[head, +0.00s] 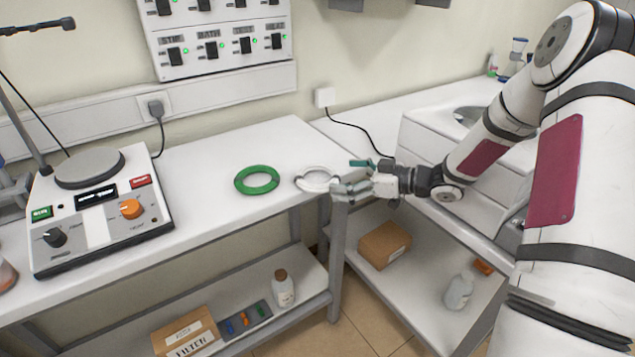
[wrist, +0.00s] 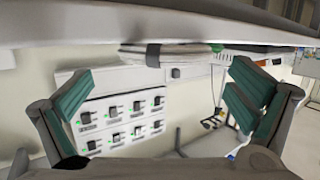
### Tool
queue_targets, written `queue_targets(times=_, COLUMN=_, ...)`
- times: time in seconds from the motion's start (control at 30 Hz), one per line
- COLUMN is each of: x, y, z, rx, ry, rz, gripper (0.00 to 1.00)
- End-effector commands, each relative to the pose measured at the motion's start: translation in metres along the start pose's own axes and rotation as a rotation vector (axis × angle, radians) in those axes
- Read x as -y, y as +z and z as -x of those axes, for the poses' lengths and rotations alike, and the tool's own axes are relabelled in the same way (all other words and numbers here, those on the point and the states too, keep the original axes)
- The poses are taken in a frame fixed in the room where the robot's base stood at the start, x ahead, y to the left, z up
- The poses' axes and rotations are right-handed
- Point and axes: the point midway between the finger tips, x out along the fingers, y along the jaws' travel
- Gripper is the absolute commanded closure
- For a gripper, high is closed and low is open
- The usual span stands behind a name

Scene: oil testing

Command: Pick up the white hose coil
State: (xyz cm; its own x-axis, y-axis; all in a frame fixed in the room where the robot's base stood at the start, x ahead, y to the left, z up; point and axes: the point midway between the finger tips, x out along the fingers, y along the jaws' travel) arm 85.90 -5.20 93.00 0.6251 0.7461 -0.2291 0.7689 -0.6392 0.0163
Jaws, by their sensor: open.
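The white hose coil (head: 303,184) lies flat on the white table near its right end. In the wrist view, a white banded shape that appears to be the coil (wrist: 180,56) shows edge-on at the top middle. My gripper (head: 351,177) is at the right side of the coil, pointing left towards it. Its teal-padded fingers are spread, with nothing gripped between them in the wrist view (wrist: 168,82). The near finger overlaps the coil's right edge in the head view; I cannot tell whether they touch.
A green hose coil (head: 257,190) lies just left of the white one. A hot-plate device (head: 95,230) stands further left. A switch panel (head: 222,35) is on the wall behind. Shelves below hold boxes and bottles. A sink unit (head: 430,140) stands right.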

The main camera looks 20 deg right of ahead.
Motion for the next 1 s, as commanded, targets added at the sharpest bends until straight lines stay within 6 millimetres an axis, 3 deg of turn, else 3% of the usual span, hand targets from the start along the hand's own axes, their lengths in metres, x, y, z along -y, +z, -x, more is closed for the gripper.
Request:
queue_targets(times=0.47, x=0.005, y=0.002, z=-0.032, rx=-0.033, ry=-0.032, rz=-0.011, gripper=0.00)
queue_targets(times=0.73, x=0.005, y=0.000, z=-0.069, rx=-0.033, ry=-0.031, rz=-0.010, gripper=0.00)
queue_targets(times=1.0, x=0.005, y=0.000, z=-0.074, rx=-0.031, ry=-0.028, rz=-0.010, gripper=0.00)
